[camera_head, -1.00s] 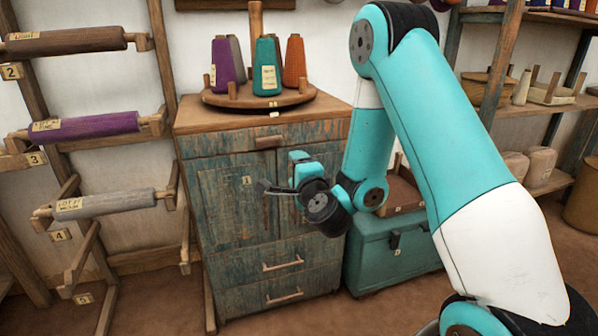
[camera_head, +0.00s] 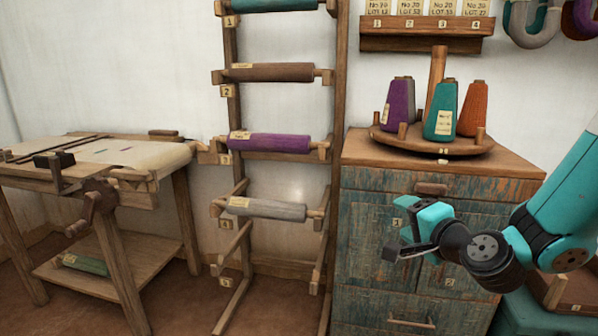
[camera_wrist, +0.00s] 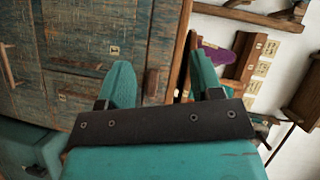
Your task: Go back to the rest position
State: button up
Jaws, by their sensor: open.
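My gripper (camera_head: 400,248) is in front of the worn blue-green cabinet (camera_head: 365,275), apart from it, with the wrist to its right. In the wrist view my gripper (camera_wrist: 163,82) shows two teal fingers spread apart with nothing between them. The cabinet fills the left of the wrist view (camera_wrist: 110,25), turned on its side. My arm reaches in from the right edge of the head view.
A round wooden stand (camera_head: 435,142) with purple, teal and orange cones tops the cabinet. A rack (camera_head: 335,100) with several rolls stands left of it. A wooden work table (camera_head: 150,195) is at far left. A teal chest (camera_head: 520,318) is at lower right.

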jog(key=s+a+r+n+g+y, duration=0.2)
jog(key=s+a+n+g+y, duration=0.2)
jog(key=s+a+n+g, duration=0.7)
jog(key=s+d+n+g+h, duration=0.35)
jog(key=s+n, duration=0.45)
jog(key=s, duration=1)
notch_tip(320, 180, up, 21)
jog(key=p, duration=2)
jog(key=shift+w+g+h+p, duration=0.15)
jog(key=shift+g+h+p, duration=0.2)
jog(key=shift+g, duration=0.1)
jog(key=shift+r, duration=0.1)
